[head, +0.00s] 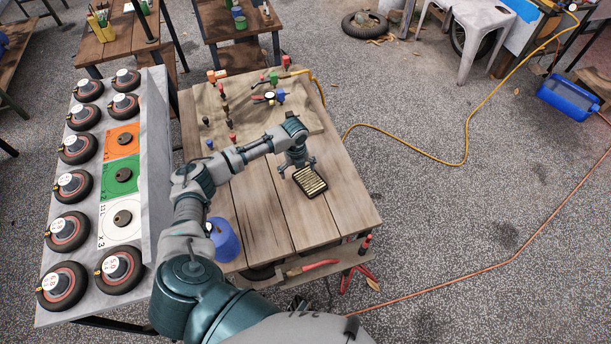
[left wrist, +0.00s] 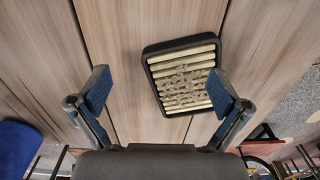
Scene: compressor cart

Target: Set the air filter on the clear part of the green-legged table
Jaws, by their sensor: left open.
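The air filter (head: 309,181), a black frame with cream pleats, lies flat on the planks of the wooden table (head: 258,215) near its right side. It also shows in the left wrist view (left wrist: 183,75), slightly tilted. My left gripper (head: 298,165) is open just above the filter, empty. In the left wrist view its fingers (left wrist: 160,92) are spread wide; the filter sits off toward the right finger, which overlaps the filter's lower right corner. No table with clearly green legs can be made out. My right gripper is not in view.
A board with colored fittings (head: 245,105) fills the table's back. A blue container (head: 223,240) stands at its left front. A grey bench with wheels (head: 75,232) is at left. Bare planks lie left of the filter. A yellow hose (head: 420,155) crosses the floor.

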